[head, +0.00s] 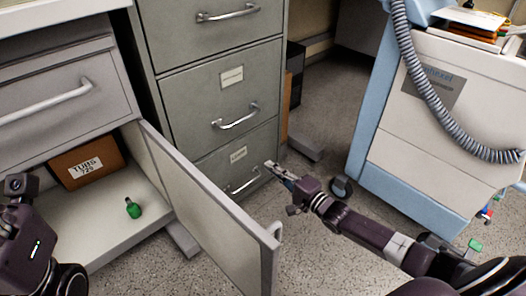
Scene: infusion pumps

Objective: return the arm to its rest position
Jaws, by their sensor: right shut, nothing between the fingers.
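My right gripper (277,170) is shut and empty. Its arm (365,230) reaches in from the lower right, and the gripper tip is in front of the bottom drawer of the grey filing cabinet (205,60), near that drawer's handle (243,184). I cannot tell whether it touches the drawer. My left arm (30,235) shows at the lower left edge; its gripper is not in view.
An open cabinet door (215,210) stands out between my arms. Inside the cabinet are a cardboard box (87,162) and a green bottle (133,208). A white and blue medical cart (430,130) with a grey hose stands at right. Speckled floor (335,120) lies between.

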